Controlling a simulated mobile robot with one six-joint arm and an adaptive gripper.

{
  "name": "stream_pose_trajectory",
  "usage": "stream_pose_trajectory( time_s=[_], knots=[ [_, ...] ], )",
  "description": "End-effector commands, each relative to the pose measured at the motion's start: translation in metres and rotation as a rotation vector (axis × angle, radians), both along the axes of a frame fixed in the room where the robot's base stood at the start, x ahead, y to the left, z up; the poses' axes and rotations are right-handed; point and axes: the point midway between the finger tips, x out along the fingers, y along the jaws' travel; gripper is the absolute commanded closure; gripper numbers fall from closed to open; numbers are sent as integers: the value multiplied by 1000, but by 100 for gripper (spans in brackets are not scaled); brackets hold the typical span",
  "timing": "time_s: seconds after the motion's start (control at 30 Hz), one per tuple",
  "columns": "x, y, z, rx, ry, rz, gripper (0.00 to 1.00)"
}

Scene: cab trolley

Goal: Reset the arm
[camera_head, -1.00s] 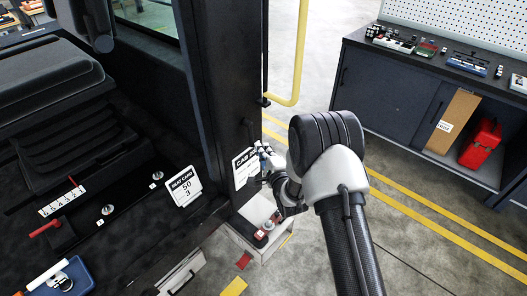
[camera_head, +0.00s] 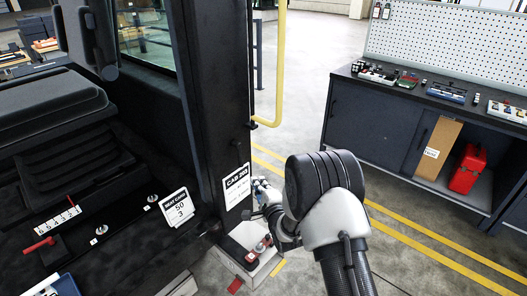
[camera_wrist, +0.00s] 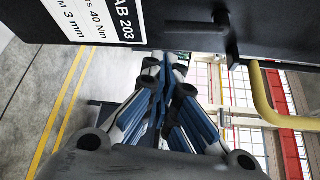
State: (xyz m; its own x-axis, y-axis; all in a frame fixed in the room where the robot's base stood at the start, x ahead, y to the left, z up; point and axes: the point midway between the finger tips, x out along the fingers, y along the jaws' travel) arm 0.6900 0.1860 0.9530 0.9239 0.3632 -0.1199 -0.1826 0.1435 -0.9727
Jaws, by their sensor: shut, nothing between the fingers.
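My gripper (camera_wrist: 165,75) is shut and empty in the wrist view, its blue-padded fingers together below the dark cab post. In the head view my gripper (camera_head: 259,188) is small and partly hidden by my arm, beside the post's white CAB 203 sign (camera_head: 237,186). The sign also shows in the wrist view (camera_wrist: 95,22), cut by the top edge. My arm is bent, with its elbow at the middle right of the head view, over the floor.
The cab seat (camera_head: 55,120) and a SEAT CARD sign (camera_head: 180,207) are at left. A yellow handrail (camera_head: 280,70) rises beside the post. A trolley (camera_head: 232,250) stands below my gripper. The striped floor between is open.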

Motion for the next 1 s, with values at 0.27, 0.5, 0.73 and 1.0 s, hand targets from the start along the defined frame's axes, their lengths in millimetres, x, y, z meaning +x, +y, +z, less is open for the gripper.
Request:
stream_pose_trajectory(
  time_s=[0.27,0.5,0.73,1.0],
  knots=[
    [4,-19,43,-166,14,-18,100],
    [-31,-72,122,-574,107,-6,100],
    [-113,-122,178,-929,226,94,100],
    [-252,-166,210,-1264,362,333,100]
  ],
)
